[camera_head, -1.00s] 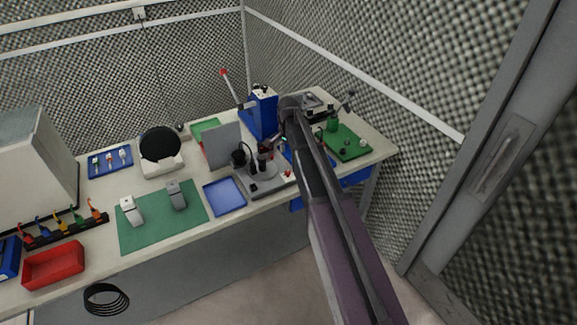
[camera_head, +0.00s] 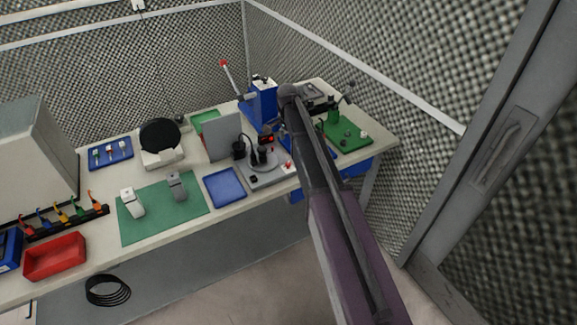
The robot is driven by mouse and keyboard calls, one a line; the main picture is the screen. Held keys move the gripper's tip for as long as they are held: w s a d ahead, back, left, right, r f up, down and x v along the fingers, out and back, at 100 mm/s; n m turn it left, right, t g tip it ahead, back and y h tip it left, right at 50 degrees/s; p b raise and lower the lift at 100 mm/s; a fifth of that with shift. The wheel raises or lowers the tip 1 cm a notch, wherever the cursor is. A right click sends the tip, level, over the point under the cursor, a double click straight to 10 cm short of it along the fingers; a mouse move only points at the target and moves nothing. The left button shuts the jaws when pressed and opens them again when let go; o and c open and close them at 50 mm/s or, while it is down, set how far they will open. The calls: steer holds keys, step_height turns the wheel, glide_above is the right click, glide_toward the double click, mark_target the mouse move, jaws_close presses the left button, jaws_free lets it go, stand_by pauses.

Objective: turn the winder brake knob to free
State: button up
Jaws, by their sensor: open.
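My arm reaches from the bottom right up to the back right of the bench and bends down there. My gripper is hidden behind my own arm, so its place at the bench cannot be seen. A green-based device (camera_head: 352,143) with a green post and small dark and pale knobs stands to the right of my arm. A grey device (camera_head: 262,171) with dark upright parts and a small red control (camera_head: 287,167) stands to the left of my arm. I cannot tell for sure which is the winder, and the brake knob's setting is too small to read.
A tall blue machine (camera_head: 263,106) with a red-tipped lever (camera_head: 223,63) stands behind. A blue tray (camera_head: 224,187), a green mat (camera_head: 137,229) and a red bin (camera_head: 55,257) lie to the left. The foam wall is close behind the bench's right end.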

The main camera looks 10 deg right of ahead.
mark_target(288, 163)
steer(key=shift+f+b, duration=6.05)
steer(key=shift+f, duration=0.25)
jaws_close()
steer(key=shift+d, duration=0.1)
